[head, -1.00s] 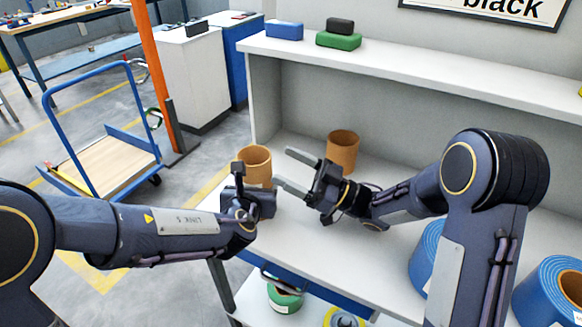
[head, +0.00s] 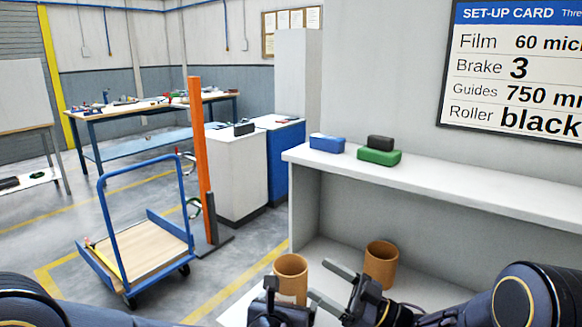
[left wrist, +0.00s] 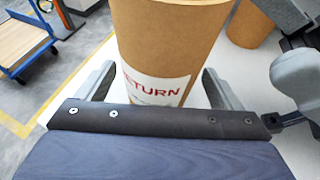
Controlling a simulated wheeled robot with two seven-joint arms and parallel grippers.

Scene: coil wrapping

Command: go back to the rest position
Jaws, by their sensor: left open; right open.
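Two brown cardboard cores stand upright on the grey bench. The left core (head: 291,272) is partly hidden by my left gripper (head: 279,292) at the bottom of the head view. In the left wrist view this core (left wrist: 170,40) stands between the spread fingers of my left gripper (left wrist: 156,85), with its "RETURN" label facing the camera. The fingers look apart from it. My right gripper (head: 328,282) is open and empty, its fingers pointing left between the left core and the right core (head: 381,264). The right core also shows in the left wrist view (left wrist: 250,25).
A shelf (head: 440,185) above the bench carries a blue box (head: 327,144), a green box (head: 379,157) and a black box (head: 380,142). A set-up card (head: 515,70) hangs behind. A blue trolley (head: 145,250) and an orange post (head: 201,160) stand left on open floor.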

